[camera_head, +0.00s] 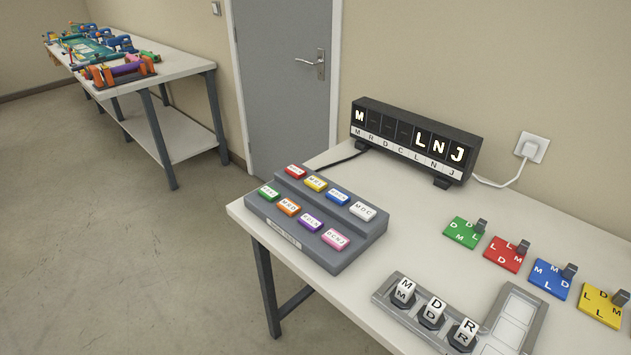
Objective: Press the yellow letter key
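The yellow letter key (316,183) is in the back row of the grey stepped keypad (345,255), between the red key (295,171) and the blue key (337,198). A white key (362,211) ends that row. The front row holds a green key (269,194), an orange key (288,207), a purple key (310,222) and a pink key (335,239). The black display (415,138) behind has M, L, N and J lit, with dashes between M and L. Neither of my grippers is in view.
Letter cubes (435,312) stand in a grey tray (384,292) at the front. Coloured letter tiles (467,233) lie to the right. A wall socket (532,147) has a cable. Another table (180,63) holds tools at the far left. The tabletop between keypad and tiles is clear.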

